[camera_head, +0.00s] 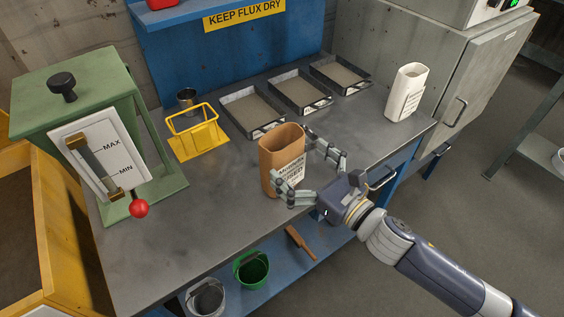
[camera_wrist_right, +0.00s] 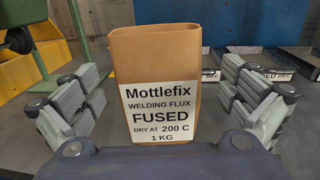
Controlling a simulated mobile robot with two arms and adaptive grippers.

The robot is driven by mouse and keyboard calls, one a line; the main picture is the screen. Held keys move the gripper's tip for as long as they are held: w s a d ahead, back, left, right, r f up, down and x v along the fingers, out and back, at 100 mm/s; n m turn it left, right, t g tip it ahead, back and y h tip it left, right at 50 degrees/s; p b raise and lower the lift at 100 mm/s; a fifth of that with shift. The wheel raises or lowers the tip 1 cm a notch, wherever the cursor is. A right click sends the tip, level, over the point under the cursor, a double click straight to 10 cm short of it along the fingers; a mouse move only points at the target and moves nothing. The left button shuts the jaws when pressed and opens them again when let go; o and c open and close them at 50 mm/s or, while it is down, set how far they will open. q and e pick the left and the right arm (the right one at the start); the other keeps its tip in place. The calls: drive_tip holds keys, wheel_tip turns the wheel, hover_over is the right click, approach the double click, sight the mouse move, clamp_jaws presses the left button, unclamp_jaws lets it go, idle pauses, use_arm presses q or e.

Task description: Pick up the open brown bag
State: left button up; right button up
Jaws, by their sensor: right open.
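The open brown bag (camera_head: 281,150) stands upright on the grey bench, its open top facing up. A white label reading "Mottlefix welding flux fused" faces my right gripper. In the right wrist view the bag (camera_wrist_right: 155,62) stands between the two spread fingers, with a visible gap on each side. My right gripper (camera_head: 312,172) is open around the bag's lower part, one finger on either side. It also shows in the right wrist view (camera_wrist_right: 160,105). My left gripper is not in view.
A yellow metal holder (camera_head: 197,135) and a small metal cup (camera_head: 187,98) stand left of the bag. Several grey trays (camera_head: 252,110) lie behind it. A white bag (camera_head: 406,92) stands at the right. A green dispenser (camera_head: 85,100) with a red-knobbed lever stands at the left.

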sight(273, 143)
drive_tip(key=shift+w+a+r, duration=0.15)
drive_tip(key=shift+w+a, duration=0.15)
drive_tip(key=shift+a, duration=0.05)
drive_tip(key=p+x, duration=0.1)
drive_tip(key=x, duration=0.2)
drive_tip(key=shift+a, duration=0.2)
drive_tip(key=shift+w+a, duration=0.3)
drive_tip(key=shift+w, duration=0.05)
drive_tip(key=shift+d, duration=0.1)
drive_tip(key=c, duration=1.7)
drive_tip(key=shift+c, duration=1.1)
drive_tip(key=shift+r, duration=0.1)
